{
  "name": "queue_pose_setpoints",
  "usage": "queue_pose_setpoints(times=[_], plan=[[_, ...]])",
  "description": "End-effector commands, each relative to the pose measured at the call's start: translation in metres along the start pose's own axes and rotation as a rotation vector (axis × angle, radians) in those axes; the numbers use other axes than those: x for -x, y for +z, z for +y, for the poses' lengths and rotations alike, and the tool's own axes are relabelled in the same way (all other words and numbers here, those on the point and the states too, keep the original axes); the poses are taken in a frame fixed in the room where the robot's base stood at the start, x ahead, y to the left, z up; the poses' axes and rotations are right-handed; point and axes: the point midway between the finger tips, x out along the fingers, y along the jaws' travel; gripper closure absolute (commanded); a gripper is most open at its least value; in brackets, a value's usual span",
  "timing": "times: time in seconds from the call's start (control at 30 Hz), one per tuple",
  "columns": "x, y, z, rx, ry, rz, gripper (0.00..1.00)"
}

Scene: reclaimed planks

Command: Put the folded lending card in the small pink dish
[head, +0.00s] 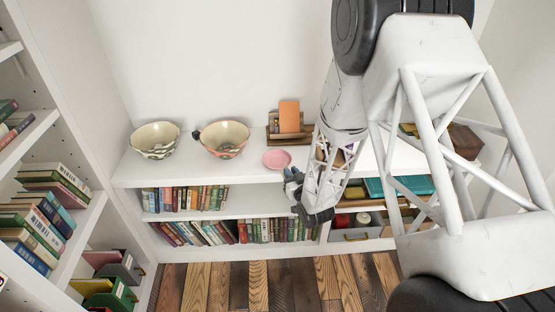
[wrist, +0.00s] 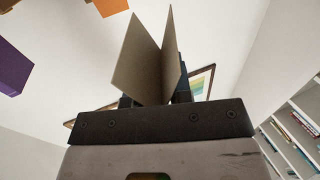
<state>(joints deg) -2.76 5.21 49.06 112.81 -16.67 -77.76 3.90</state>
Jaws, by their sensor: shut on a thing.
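The small pink dish (head: 277,159) sits on the white shelf top, near its front edge. My gripper (head: 291,176) is just in front of the dish and slightly to its right, at the shelf's front edge. In the wrist view my gripper (wrist: 154,93) is shut on the folded lending card (wrist: 138,62), a plain grey-brown card standing open in a V above the fingers. I cannot make out the card in the head view.
Two patterned bowls, one cream (head: 155,140) and one pinkish (head: 224,139), stand left of the dish. A wooden holder with an orange card (head: 289,117) stands behind it. Books fill the shelves below. My arm covers much of the right side.

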Motion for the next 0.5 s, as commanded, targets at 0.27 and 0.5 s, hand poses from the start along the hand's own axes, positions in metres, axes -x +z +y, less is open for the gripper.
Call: queue_pose_setpoints(times=[0.27, 0.5], plan=[[0.0004, -0.0043, -0.0133, 0.004, -0.061, -0.004, 1.00], [0.0004, -0.0044, -0.0133, 0.004, -0.061, -0.003, 1.00]])
